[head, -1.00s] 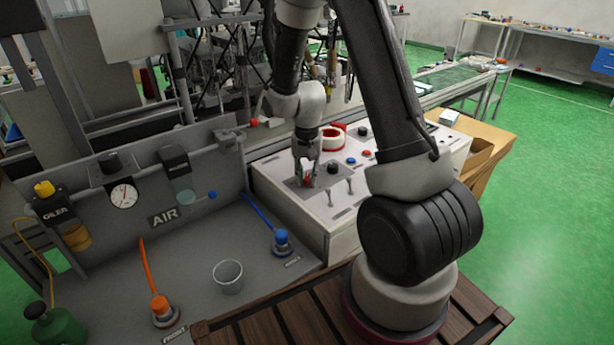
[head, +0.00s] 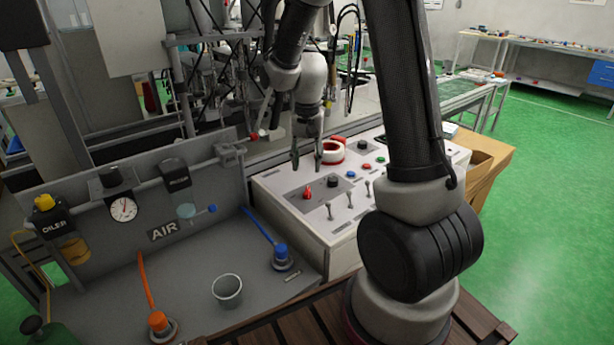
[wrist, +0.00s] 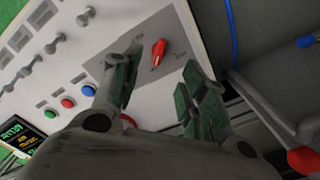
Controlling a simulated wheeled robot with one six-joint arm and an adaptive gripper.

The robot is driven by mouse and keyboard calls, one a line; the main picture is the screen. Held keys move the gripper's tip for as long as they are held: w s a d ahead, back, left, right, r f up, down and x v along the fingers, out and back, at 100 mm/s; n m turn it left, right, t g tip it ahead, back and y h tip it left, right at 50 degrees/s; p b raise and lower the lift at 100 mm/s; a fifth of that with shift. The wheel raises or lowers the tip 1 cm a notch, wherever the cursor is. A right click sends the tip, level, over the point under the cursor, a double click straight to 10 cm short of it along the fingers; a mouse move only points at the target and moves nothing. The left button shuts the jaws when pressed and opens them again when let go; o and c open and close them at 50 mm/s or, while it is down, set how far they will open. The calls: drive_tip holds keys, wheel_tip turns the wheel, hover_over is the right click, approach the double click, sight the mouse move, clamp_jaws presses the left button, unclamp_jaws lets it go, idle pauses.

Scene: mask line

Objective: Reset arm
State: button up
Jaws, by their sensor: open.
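My gripper (head: 306,160) is open and empty above the back edge of the white control panel (head: 290,213). In the head view its fingers point down, spread apart, behind a red selector knob (head: 308,191) on a grey plate. The wrist view shows both fingers (wrist: 160,92) with a clear gap between them. The red knob (wrist: 158,50) lies beyond the fingertips there, apart from them. My arm reaches from the right side of the head view over the panel.
The panel carries a black knob (head: 332,181), metal toggles (head: 348,199), coloured buttons and a red-and-white ring (head: 333,152).

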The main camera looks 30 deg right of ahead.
drive_tip(key=shift+r, duration=0.85)
drive_tip(key=s+r+n+t, duration=0.2)
drive_tip(key=s+r+n, duration=0.1)
drive_tip(key=s+r, duration=0.5)
drive_tip(key=s+d+r+n+t, duration=0.1)
drive_tip(key=s+r+n, duration=0.3)
drive_tip(key=s+r, duration=0.4)
drive_tip(key=s+t, duration=0.1)
drive_tip(key=s, duration=0.6)
drive_tip(key=shift+r, duration=0.2)
drive_tip(key=shift+s, duration=0.1)
